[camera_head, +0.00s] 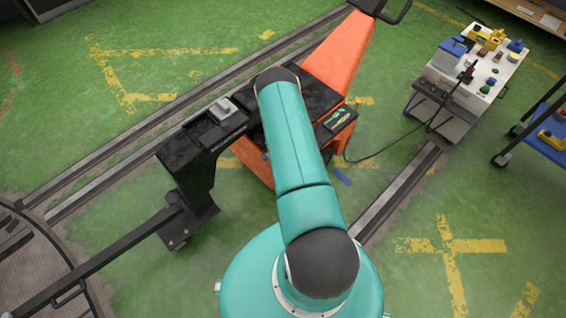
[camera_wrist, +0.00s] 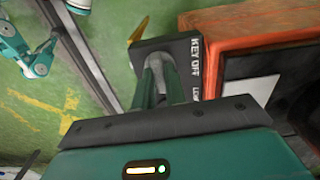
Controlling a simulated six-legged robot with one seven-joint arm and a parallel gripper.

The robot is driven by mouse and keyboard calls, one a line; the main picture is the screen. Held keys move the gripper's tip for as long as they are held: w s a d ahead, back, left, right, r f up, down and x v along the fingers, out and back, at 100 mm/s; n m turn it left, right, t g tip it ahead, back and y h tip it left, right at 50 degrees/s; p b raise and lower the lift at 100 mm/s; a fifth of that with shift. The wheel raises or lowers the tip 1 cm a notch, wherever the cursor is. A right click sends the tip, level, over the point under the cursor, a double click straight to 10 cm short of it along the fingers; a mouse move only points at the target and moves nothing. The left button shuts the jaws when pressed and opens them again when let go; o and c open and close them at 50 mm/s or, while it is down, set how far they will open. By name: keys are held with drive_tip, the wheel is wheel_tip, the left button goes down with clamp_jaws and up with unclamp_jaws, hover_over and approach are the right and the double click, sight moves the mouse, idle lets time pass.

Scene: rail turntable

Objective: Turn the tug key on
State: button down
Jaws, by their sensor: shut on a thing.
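The orange tug (camera_head: 338,55) stands across the rails in the head view, its near part partly hidden by my arm. In the wrist view its orange body (camera_wrist: 250,42) is at the right, beside a dark key panel (camera_wrist: 197,75) with white lettering that reads "KEY OFF" and a second, cut-off word. My gripper (camera_wrist: 162,80) reaches to this panel, its green fingers close together and shut around a grey rounded piece, which seems to be the tug key (camera_wrist: 162,62). The fingers hide most of it, so its turn angle cannot be told. My gripper is hidden in the head view.
A black arm (camera_head: 190,150) with a grey box on it extends left from the tug toward a long bar (camera_head: 120,252). Rails (camera_head: 150,130) run through the green floor. A tool cart (camera_head: 470,75) stands upper right, with a cable leading toward the tug.

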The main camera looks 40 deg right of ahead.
drive_tip(key=shift+m, duration=0.3)
drive_tip(key=c, duration=1.4)
unclamp_jaws()
drive_tip(key=shift+c, duration=0.2)
drive_tip(key=shift+r, duration=0.15)
wheel_tip(320, 180, up, 14)
drive_tip(key=shift+f, duration=0.25)
